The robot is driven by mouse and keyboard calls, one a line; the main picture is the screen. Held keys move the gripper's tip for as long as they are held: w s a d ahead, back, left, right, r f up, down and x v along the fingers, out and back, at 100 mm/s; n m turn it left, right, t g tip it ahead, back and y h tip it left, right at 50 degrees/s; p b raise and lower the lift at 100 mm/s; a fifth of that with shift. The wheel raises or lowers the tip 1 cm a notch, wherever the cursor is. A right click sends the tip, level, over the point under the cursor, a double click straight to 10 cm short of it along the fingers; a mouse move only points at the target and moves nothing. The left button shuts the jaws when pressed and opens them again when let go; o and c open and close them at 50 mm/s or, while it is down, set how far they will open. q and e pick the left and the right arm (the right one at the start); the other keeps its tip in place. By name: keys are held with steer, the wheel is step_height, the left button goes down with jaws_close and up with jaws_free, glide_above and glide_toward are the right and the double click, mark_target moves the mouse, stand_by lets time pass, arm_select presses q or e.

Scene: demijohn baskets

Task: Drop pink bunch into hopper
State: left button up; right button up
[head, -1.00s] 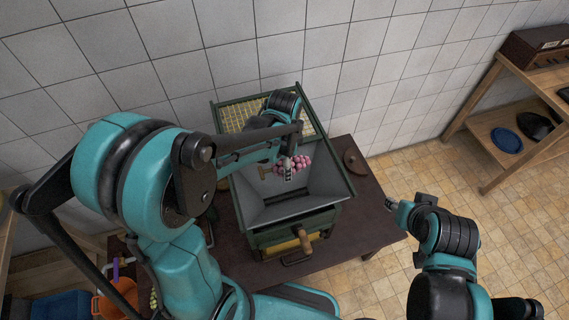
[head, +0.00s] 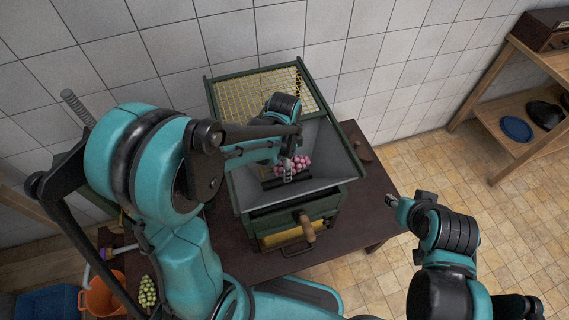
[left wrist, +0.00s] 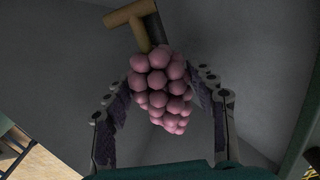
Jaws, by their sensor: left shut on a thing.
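The pink bunch (head: 297,163) is in the mouth of the grey hopper (head: 330,155), over its sloping inner walls. It also shows in the left wrist view (left wrist: 160,85), with its brown T-shaped stem (left wrist: 140,25) pointing up in the picture. My left gripper (head: 287,177) is shut on the bunch, one finger on each side. Whether the bunch touches the hopper wall I cannot tell. My right gripper (head: 391,201) is apart, to the right of the hopper above the table edge; its fingers are too small to read.
The hopper sits on a green-framed machine with a yellow mesh (head: 265,95) and a wooden-handled crank (head: 306,228), on a dark table (head: 360,215). A green bunch (head: 147,291), an orange bucket (head: 103,295) and a blue bin (head: 48,303) are lower left. A wooden shelf (head: 490,125) stands right.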

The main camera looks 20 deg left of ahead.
arm_select(q)
steer(key=shift+f+b, duration=0.3)
steer(key=shift+f, duration=0.35)
steer(key=o, duration=1.4)
step_height(320, 180, up, 12)
